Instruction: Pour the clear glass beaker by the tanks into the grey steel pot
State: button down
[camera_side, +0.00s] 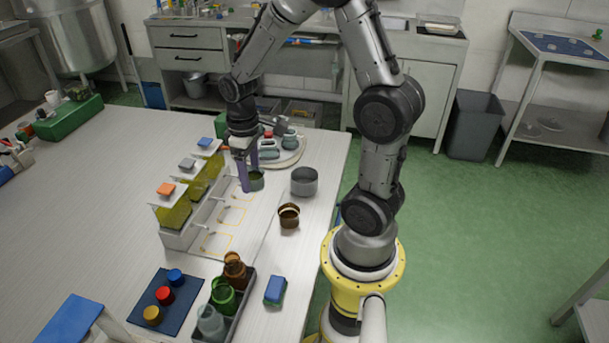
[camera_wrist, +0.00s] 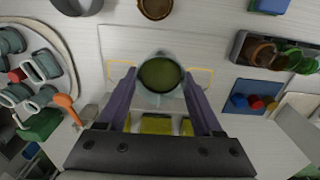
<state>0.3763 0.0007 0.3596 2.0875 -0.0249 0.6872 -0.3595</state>
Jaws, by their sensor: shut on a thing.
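The clear glass beaker (camera_side: 257,182) holds a dark green liquid and stands upright beside the tanks. The wrist view looks down into the beaker (camera_wrist: 160,75). My gripper (camera_side: 250,180) is shut on it, with a purple finger on each side. I cannot tell whether its base touches the table. The grey steel pot (camera_side: 304,181) stands just right of the beaker in the side view; its edge shows at the top left of the wrist view (camera_wrist: 78,6). The tanks (camera_side: 174,213) hold yellow-green liquid, left of the gripper.
A brown cup (camera_side: 289,216) stands near the pot. A round tray (camera_side: 290,156) with several items lies behind. A dark rack (camera_side: 240,312) of bottles, a blue block (camera_side: 275,290) and a blue mat (camera_side: 147,308) with coloured caps are in front. Yellow outlines mark the table by the tanks.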

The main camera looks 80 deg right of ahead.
jog(key=w+d+f+n, duration=0.1)
jog(key=d+n, duration=0.1)
jog(key=d, duration=0.6)
jog(key=d+f+n, duration=0.2)
jog(key=d+n, duration=0.1)
jog(key=d, duration=0.5)
jog(key=s+d+f+m, duration=0.1)
jog(key=s+d+f, duration=0.1)
jog(key=s+d, duration=0.1)
jog(key=s+d+f, duration=0.2)
jog(key=s+d, duration=0.1)
jog(key=d, duration=0.1)
jog(key=s+d+f+m, duration=0.1)
jog(key=s+d+f, duration=0.1)
jog(key=s+d, duration=0.1)
jog(key=shift+s+d+f+m, duration=0.15)
jog(key=shift+d+m, duration=0.15)
jog(key=shift+d, duration=0.2)
jog(key=shift+s+d, duration=0.1)
jog(key=shift+s, duration=0.05)
jog(key=shift+a+r+h, duration=0.15)
jog(key=shift+a+h, duration=0.35)
jog(key=shift+a, duration=0.05)
jog(key=shift+a+r+h, duration=0.15)
jog(key=shift+a+h, duration=0.35)
jog(key=shift+a+r+h, duration=1.15)
jog(key=shift+r+h, duration=0.2)
jog(key=shift+h, duration=0.05)
